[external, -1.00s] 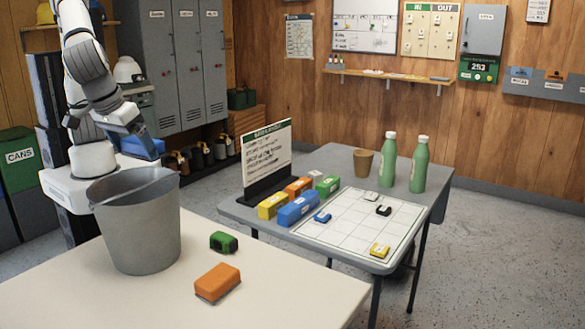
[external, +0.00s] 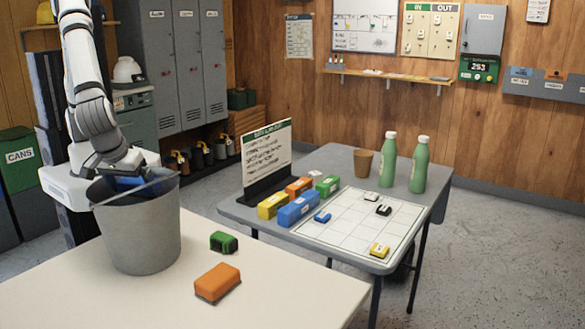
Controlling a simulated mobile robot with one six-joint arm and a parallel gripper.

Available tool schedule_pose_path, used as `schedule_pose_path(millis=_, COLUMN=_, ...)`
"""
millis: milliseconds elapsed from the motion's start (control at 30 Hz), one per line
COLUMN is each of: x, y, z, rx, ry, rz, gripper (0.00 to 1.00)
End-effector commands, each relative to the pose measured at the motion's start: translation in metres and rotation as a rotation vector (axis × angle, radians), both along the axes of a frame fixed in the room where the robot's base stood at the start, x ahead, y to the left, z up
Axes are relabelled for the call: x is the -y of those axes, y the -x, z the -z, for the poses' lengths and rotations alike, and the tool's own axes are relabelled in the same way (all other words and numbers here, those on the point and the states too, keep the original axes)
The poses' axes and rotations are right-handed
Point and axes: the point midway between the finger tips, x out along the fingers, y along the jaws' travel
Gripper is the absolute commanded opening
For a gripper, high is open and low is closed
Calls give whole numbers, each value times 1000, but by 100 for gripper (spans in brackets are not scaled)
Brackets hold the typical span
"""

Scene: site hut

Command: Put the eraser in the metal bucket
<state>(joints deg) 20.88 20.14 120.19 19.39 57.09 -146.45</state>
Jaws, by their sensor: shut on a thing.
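The grey metal bucket (external: 140,232) stands upright on the pale near table at the left. My gripper (external: 122,180) is at the bucket's mouth, pointing down and shut on a blue block (external: 124,184), apparently an eraser. The block shows just inside the rim, behind the raised handle; its lower part is hidden by the bucket's wall. I cannot tell whether the block touches the bucket. An orange block with a dark underside (external: 218,282), also eraser-like, lies on the near table to the right of the bucket.
A small green and black item (external: 223,242) lies beside the bucket. The grey folding table (external: 335,160) behind holds several coloured boxes, a sign (external: 266,152), a gridded board (external: 350,222), a brown cup (external: 363,163) and two green bottles (external: 388,160). The near table's front right is clear.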

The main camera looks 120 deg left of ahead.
Motion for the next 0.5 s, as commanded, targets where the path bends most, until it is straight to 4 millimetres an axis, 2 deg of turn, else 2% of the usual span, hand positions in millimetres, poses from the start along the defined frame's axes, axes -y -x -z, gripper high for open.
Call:
schedule_pose_path(millis=300, x=0, y=1, z=42, rx=-4, ry=-1, rz=2, gripper=72)
schedule_pose_path(millis=500, x=0, y=0, z=45, rx=0, ry=0, rz=1, gripper=72)
